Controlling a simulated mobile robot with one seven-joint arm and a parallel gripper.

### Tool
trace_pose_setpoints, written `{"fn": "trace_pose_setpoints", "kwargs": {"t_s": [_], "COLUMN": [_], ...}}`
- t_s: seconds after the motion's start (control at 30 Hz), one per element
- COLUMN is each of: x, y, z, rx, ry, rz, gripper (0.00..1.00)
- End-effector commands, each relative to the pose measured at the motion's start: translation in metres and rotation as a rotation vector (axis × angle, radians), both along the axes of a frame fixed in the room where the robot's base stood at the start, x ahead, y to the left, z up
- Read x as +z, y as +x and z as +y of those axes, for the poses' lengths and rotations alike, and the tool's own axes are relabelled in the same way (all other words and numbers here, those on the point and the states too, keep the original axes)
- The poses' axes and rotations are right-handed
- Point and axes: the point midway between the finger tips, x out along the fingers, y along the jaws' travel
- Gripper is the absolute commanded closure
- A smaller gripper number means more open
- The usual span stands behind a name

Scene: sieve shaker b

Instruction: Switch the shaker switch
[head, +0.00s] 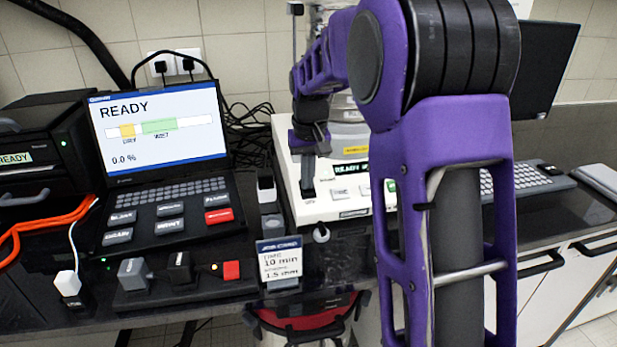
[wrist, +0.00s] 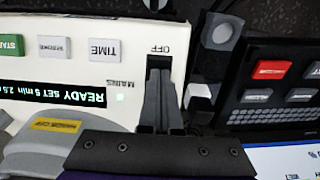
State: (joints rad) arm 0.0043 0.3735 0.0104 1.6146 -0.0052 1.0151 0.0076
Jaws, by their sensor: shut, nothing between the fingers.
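The sieve shaker, a white box (head: 340,208), stands behind the front edge of the bench; its panel (wrist: 110,75) shows upside down in the wrist view. The mains switch (wrist: 158,62) is a black rocker beside the labels OFF and MAINS. A small green lamp is lit near it, and the display (wrist: 52,94) reads READY SET 5 min. My gripper (head: 308,192) is shut and empty over the left end of the panel. In the wrist view its fingertips (wrist: 160,82) are at the switch and partly cover it; I cannot tell whether they touch.
A black instrument with a READY screen (head: 158,125) stands at left. A card (head: 280,262) reading 10 min, 1.5 mm stands in front. A black block with small switches (head: 180,275) lies near the bench edge. My arm hides the shaker's right side. A keyboard (head: 520,180) is at right.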

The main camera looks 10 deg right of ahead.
Motion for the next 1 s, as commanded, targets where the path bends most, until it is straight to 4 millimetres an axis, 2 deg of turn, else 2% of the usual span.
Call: {"fn": "trace_pose_setpoints", "kwargs": {"t_s": [0.1, 0.37, 0.53, 0.83, 1.0], "x": [0.003, 0.002, 0.013, 0.063, 0.103], "y": [0.006, 0.006, 0.005, 0.003, -0.001], "z": [0.000, 0.000, 0.000, 0.000, 0.000], "rx": [0.000, 0.000, 0.000, 0.000, 0.000], "ry": [0.000, 0.000, 0.000, 0.000, 0.000], "rz": [-0.010, -0.010, -0.010, -0.016, -0.015], "gripper": [1.00, 1.00, 1.00, 1.00, 1.00]}}
